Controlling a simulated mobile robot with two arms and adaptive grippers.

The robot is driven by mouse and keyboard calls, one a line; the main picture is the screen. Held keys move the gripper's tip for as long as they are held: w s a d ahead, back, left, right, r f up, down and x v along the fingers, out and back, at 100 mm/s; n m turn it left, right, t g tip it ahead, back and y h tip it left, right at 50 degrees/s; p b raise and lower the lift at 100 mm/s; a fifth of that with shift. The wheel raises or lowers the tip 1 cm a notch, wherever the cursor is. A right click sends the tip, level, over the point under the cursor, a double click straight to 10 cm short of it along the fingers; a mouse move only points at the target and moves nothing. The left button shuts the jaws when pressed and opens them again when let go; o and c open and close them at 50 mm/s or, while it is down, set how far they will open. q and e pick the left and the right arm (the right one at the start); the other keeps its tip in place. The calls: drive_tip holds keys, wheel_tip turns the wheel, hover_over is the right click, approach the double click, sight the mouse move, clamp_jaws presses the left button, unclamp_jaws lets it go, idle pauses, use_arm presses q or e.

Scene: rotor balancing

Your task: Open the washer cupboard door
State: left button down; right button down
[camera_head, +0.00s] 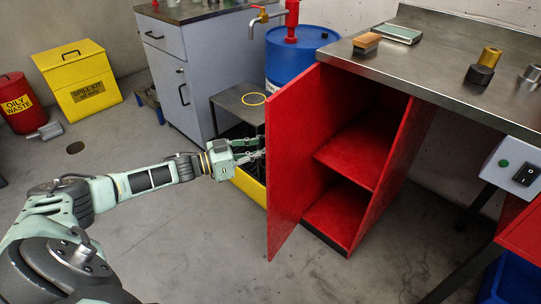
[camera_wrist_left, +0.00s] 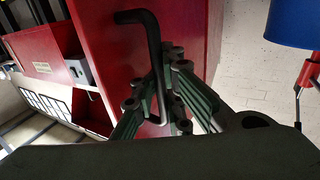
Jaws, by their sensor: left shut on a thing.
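The red washer cupboard (camera_head: 375,150) stands under the steel bench. Its door (camera_head: 292,160) stands wide open, swung out toward the left, and the shelf inside shows with bare red surfaces. My left gripper (camera_head: 258,151) is at the outer face of the door, partly hidden behind the door's edge. In the left wrist view my left gripper (camera_wrist_left: 163,100) is shut on the black door handle (camera_wrist_left: 146,19), with the red door (camera_wrist_left: 105,45) behind it. My right gripper is not in view.
The steel bench (camera_head: 440,62) holds a wooden-backed brush (camera_head: 366,42) and several metal parts. A blue drum (camera_head: 292,58) and a low metal stand with a yellow tray stand behind the door. Grey floor (camera_head: 185,250) is clear in front and left.

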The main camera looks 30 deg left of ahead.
use_arm(q)
drive_tip(key=shift+s+a+f, duration=0.1)
drive_tip(key=shift+a+f, duration=0.1)
drive_tip(key=shift+a, duration=0.05)
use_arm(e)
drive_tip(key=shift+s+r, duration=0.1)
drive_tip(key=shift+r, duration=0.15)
use_arm(q)
drive_tip(key=c, duration=1.8)
unclamp_jaws()
drive_tip(key=shift+s+a+r, duration=0.15)
drive_tip(key=shift+s+a, duration=0.05)
drive_tip(key=shift+c, duration=0.2)
drive_tip(key=shift+w, duration=0.1)
drive_tip(key=shift+d, duration=0.1)
drive_tip(key=v, duration=1.2)
